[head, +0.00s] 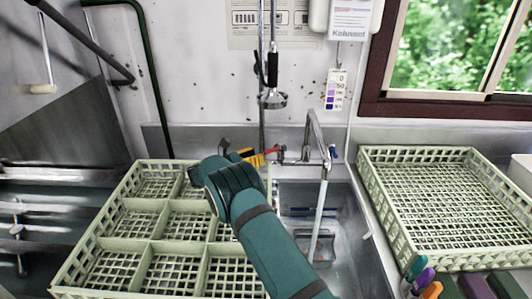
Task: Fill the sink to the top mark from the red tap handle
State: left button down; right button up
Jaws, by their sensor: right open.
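The tap (314,130) stands at the back of the steel sink (345,215), its spout bent over the basin. A pale stream of water (320,215) runs from the spout into the sink. The red tap handle (274,151) points left from the tap, and a small blue handle (333,152) is on the right. My right gripper (250,155) is open, with its orange and yellow fingertips close beside the red handle; I cannot tell if they touch. Dark bands show on the sink's back wall, but the top mark and water level are unclear. My left gripper is out of view.
A divided green rack (150,247) stands left of the sink, under my right arm. Another green rack (440,200) stands on the right. A spray head (272,98) hangs above the tap. Coloured handles (425,280) stick up at the lower right.

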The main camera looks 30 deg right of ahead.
jog(key=a, duration=0.6)
jog(key=shift+s, duration=0.1)
dwell(7.3)
